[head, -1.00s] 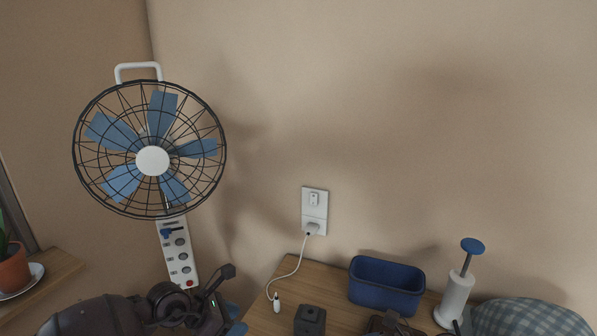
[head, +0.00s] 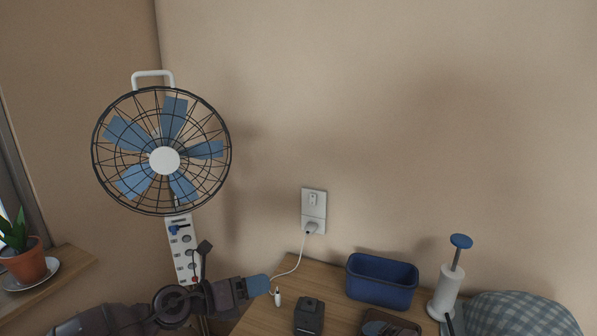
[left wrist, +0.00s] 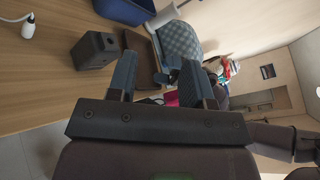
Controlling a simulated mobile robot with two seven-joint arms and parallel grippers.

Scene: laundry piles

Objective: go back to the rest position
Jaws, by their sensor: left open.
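My left arm comes in from the lower left of the head view. My left gripper (head: 258,286) has blue-grey fingers pointing right, over the left edge of the wooden table (head: 262,318). In the left wrist view the two fingers of the left gripper (left wrist: 158,78) stand apart with nothing held between them. My right gripper does not show in either view.
A blue-bladed fan (head: 164,160) stands behind my left arm. A potted plant (head: 27,264) stands at left.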

